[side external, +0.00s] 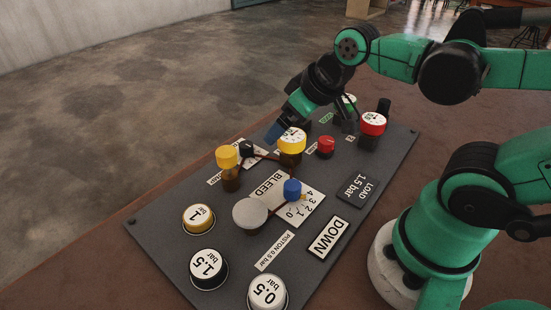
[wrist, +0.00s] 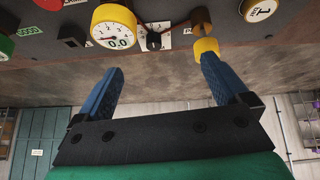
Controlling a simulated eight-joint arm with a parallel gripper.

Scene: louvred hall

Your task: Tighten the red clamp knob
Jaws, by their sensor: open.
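The small red knob (side external: 326,144) stands on the dark panel (side external: 215,180) in the side view, just right of the yellow-rimmed gauge (side external: 291,141). A red part (wrist: 50,4) is cut off at the wrist view's top left edge; I cannot tell if it is this knob. My gripper (side external: 278,130) is above the panel's far side, by the yellow-rimmed gauge, away from the red knob. Its blue fingers are spread wide and empty in the wrist view (wrist: 158,66), where the gauge (wrist: 113,27) reads about 0.0.
A red-rimmed gauge (side external: 373,123) stands right of the red knob. A yellow knob (side external: 227,157), a blue knob (side external: 292,189), a grey disc (side external: 250,213) and several round weights (side external: 208,268) crowd the panel's left and near parts. Floor beyond is open.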

